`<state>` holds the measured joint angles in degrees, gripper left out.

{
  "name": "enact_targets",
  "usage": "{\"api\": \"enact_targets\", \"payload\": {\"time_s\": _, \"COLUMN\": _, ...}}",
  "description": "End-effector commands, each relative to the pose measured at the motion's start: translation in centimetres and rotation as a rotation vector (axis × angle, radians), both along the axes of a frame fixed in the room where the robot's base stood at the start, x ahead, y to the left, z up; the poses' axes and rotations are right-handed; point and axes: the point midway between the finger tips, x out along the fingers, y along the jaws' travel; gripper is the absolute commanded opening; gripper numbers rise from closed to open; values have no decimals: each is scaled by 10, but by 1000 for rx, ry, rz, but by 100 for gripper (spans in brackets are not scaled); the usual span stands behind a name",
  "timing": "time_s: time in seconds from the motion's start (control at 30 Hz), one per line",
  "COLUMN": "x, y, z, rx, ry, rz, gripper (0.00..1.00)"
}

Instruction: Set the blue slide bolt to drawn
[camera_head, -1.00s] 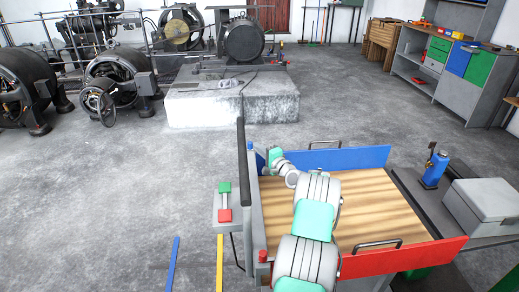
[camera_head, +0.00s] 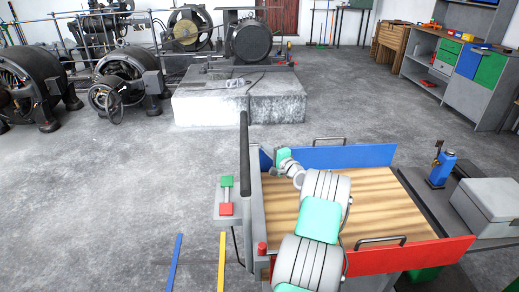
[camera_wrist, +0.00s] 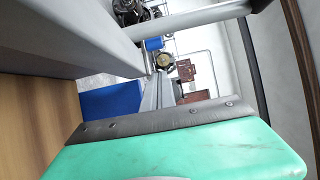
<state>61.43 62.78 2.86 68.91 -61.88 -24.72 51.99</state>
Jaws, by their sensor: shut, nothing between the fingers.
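A small blue part (camera_head: 265,159) sits at the far left corner of the wooden-decked cart, close to my gripper. It looks like the blue slide bolt, but its setting is too small to read. My gripper (camera_head: 281,156) is at that corner, beside the blue part. I cannot tell whether they touch. In the wrist view my gripper (camera_wrist: 165,125) shows as a green body with a dark metal edge, shut and empty. A blue surface (camera_wrist: 115,98) lies beyond that edge in the wrist view, and a small blue patch (camera_wrist: 153,43) shows farther off.
The cart has a blue side panel (camera_head: 355,156) at the back, a red side panel (camera_head: 410,256) in front and a grey rail (camera_head: 245,160) at left. A grey box (camera_head: 488,205) stands at right. Open floor lies left.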

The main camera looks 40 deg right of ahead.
Motion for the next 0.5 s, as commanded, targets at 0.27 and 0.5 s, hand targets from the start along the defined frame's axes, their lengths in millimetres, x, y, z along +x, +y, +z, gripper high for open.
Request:
{"api": "enact_targets", "payload": {"time_s": 0.27, "x": -63, "y": 5, "z": 3, "rx": -1, "ry": -2, "rz": -7, "gripper": 0}}
{"api": "enact_targets", "payload": {"time_s": 0.5, "x": -78, "y": 10, "z": 3, "rx": -2, "ry": -2, "rz": -3, "gripper": 0}}
